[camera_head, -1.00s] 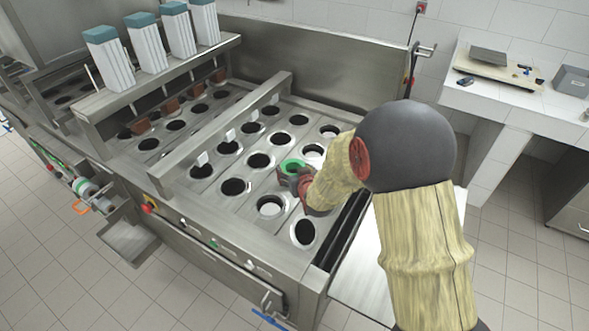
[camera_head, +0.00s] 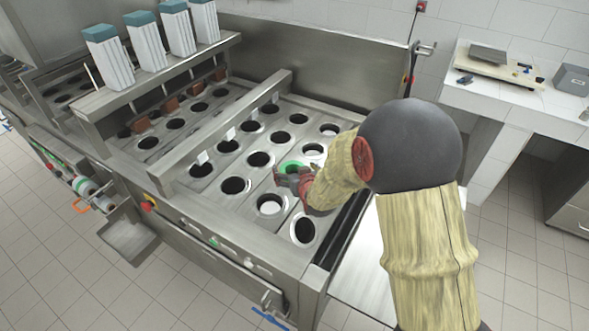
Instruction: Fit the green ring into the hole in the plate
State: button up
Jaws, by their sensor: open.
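The green ring (camera_head: 291,165) is at a hole position of the steel plate (camera_head: 216,205), in the row closest to my arm. Its front edge is partly hidden by my gripper, and I cannot tell whether it sits fully flush in the hole. My gripper (camera_head: 284,178) is open, just in front of the ring and very close to it. The fingertips are small in this view, and whether they touch the ring cannot be told.
Several dark round holes fill the plate; a few nearby hold white rings or cups (camera_head: 270,205). A raised steel bar (camera_head: 222,135) crosses the plate to the left. A tiled counter (camera_head: 515,100) is at the right.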

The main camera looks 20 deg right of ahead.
jog(key=s+r+g, duration=0.2)
jog(key=s+r, duration=0.4)
jog(key=s, duration=0.7)
jog(key=s+r+g, duration=0.2)
jog(key=s+r, duration=0.4)
jog(key=s, duration=0.7)
jog(key=s+r+g, duration=0.3)
jog(key=s+r, duration=0.4)
jog(key=s, duration=0.6)
jog(key=shift+s, duration=0.1)
